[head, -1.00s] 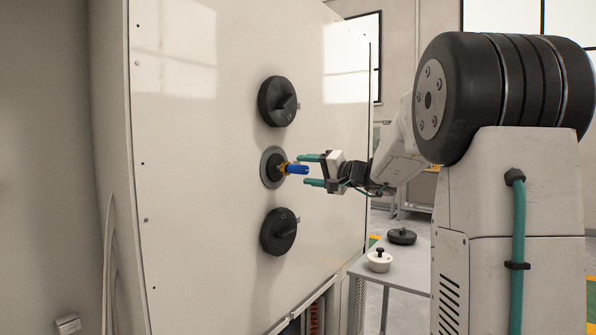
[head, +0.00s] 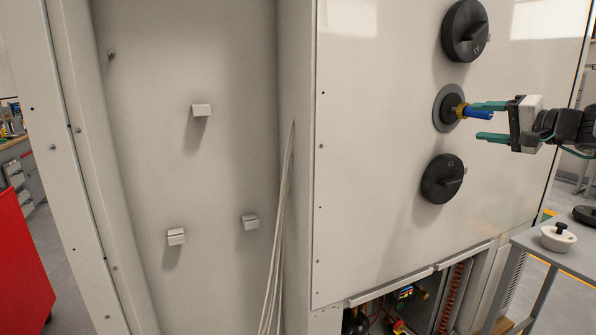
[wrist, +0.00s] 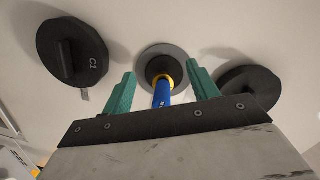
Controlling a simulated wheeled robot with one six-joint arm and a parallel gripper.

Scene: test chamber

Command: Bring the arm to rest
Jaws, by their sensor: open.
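My gripper (head: 482,121) is at the right of the head view, with its two green fingers apart and pointing at the pale panel (head: 370,150). A blue plug-like piece with a yellow collar (head: 474,113) sticks out of a round grey-and-black socket (head: 441,108) on the panel. In the wrist view the blue piece (wrist: 162,94) lies between the open fingers (wrist: 162,90), with a gap on both sides. The fingers do not appear to touch it.
Black round knobs sit above (head: 465,30) and below (head: 442,179) the socket. A grey table (head: 575,262) with a white lidded pot (head: 558,237) stands at lower right. An open bay with wiring (head: 405,300) lies under the panel. A red cabinet (head: 20,265) is at far left.

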